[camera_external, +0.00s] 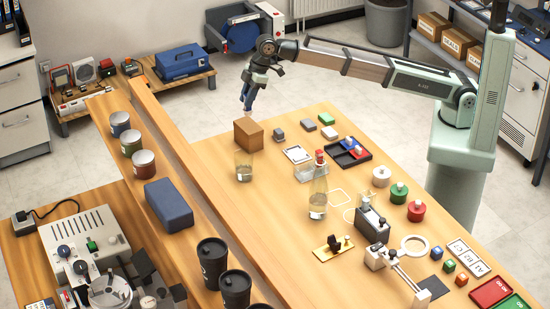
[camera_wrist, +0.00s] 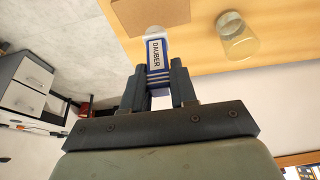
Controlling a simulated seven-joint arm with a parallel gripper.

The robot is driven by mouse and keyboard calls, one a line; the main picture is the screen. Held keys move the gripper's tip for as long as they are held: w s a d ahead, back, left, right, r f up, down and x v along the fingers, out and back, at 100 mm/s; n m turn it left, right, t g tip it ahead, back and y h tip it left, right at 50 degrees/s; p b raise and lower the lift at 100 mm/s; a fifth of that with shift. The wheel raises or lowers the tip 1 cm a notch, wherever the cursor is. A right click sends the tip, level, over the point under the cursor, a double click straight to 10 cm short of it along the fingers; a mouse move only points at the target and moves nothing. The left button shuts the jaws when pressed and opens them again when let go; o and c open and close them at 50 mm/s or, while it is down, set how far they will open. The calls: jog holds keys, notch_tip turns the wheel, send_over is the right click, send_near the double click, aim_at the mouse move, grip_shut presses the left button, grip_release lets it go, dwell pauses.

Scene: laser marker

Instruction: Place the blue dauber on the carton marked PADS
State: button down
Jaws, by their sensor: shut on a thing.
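My gripper (camera_external: 250,86) is shut on the blue dauber (camera_external: 246,103), which hangs below the fingers. In the wrist view the dauber (camera_wrist: 155,62) shows a white label reading DAUBER and a pale rounded tip pointing away from my gripper (camera_wrist: 160,82). A plain brown carton (camera_external: 249,135) stands on the table's far left edge, just below the dauber; a gap or contact between them is hard to judge. Its top also shows in the wrist view (camera_wrist: 145,14). No PADS marking is readable on it from here.
A clear glass (camera_external: 244,166) stands in front of the carton, also in the wrist view (camera_wrist: 238,40). A clear bottle (camera_external: 318,195) and a black tray (camera_external: 350,152) with coloured blocks are to the right. Several labelled cartons (camera_external: 455,42) sit on a back-right bench; their lettering is too small.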

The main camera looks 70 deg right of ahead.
aim_at(247, 110)
jog(key=shift+f, duration=2.1)
jog(key=shift+f, duration=0.15)
jog(key=c, duration=0.9)
grip_release()
jog(key=v, duration=1.2)
